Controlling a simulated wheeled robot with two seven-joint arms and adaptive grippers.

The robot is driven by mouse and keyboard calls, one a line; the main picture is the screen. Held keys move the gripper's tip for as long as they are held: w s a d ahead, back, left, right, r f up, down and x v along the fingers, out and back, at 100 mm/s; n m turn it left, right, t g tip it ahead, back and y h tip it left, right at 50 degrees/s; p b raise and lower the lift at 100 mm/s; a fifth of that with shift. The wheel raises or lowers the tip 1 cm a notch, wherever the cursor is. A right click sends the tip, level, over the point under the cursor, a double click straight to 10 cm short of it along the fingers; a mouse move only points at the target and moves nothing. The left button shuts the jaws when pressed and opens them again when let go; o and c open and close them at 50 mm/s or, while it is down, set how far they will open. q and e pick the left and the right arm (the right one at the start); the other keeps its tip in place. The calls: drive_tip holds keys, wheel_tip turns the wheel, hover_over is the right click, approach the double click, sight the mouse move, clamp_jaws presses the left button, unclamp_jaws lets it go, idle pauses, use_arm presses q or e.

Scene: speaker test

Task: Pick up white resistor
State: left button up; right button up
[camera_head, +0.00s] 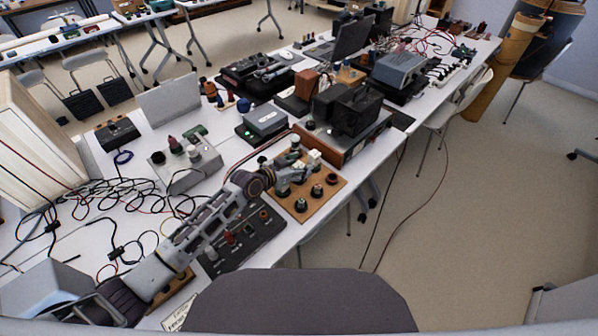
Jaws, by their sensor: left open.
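A small white block (314,157), which looks like the white resistor, stands on the wooden board (327,193) on the bench. It is small in the picture, so its exact form is hard to tell. My left gripper (297,176) is over the same board, just left of and nearer than the white block. It is open, with nothing visible held in it. I cannot tell whether a finger touches the block. My left arm hides part of the board's left side. My right gripper is not in view.
Several dark knobs (317,191) rise from the board around the gripper. A wood-sided instrument (345,145) stands close behind it. A black panel (243,241) lies under my left arm. Loose cables (110,197) cover the bench at left. Open floor (470,220) lies to the right.

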sight(299, 165)
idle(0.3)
use_arm(q)
drive_tip(key=c, duration=1.1)
drive_tip(key=shift+r, duration=0.2)
drive_tip(key=shift+r+p, duration=0.3)
drive_tip(key=shift+r, duration=4.55)
